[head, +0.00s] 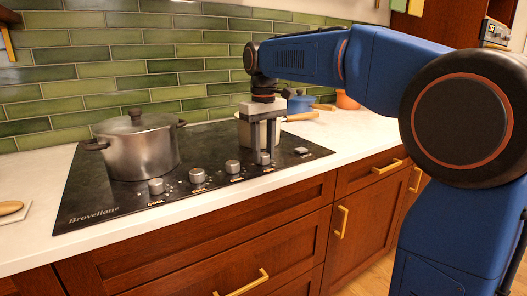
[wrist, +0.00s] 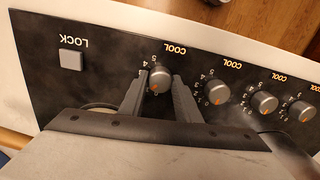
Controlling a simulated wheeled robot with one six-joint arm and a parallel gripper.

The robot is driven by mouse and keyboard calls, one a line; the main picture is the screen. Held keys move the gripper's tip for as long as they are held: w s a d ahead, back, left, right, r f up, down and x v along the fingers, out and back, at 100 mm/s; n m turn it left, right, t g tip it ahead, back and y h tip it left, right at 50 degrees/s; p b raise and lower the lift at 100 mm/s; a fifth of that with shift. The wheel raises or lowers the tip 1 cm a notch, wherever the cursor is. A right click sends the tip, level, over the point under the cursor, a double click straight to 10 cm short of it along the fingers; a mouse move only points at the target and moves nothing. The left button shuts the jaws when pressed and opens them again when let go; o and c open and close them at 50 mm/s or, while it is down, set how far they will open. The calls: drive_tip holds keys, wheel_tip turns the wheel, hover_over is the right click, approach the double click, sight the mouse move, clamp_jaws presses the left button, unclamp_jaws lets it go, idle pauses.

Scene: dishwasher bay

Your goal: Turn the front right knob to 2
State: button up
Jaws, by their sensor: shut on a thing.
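The black cooktop (head: 110,203) has a row of silver knobs along its front edge. My gripper (head: 263,156) points down at the rightmost knob (head: 264,159), nearest the square LOCK button. In the wrist view my gripper (wrist: 158,88) has a finger on each side of this knob (wrist: 160,75) and is shut on it. The knob's orange mark is at the bottom in that view, by the 0 of its printed scale. The fingers partly cover the knob in the head view.
A lidded steel pot (head: 140,150) stands on the cooktop's left side. A blue pot (head: 300,103) and an orange pot (head: 346,101) stand at the back right. Other knobs (head: 232,167) sit left of my gripper.

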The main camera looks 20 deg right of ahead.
sight(264, 154)
drive_tip(key=m, duration=0.3)
drive_tip(key=shift+m, duration=0.3)
idle(0.3)
drive_tip(key=o, duration=1)
drive_tip(key=shift+o, duration=0.2)
wheel_tip(264, 154, up, 17)
drive_tip(key=shift+r, duration=0.2)
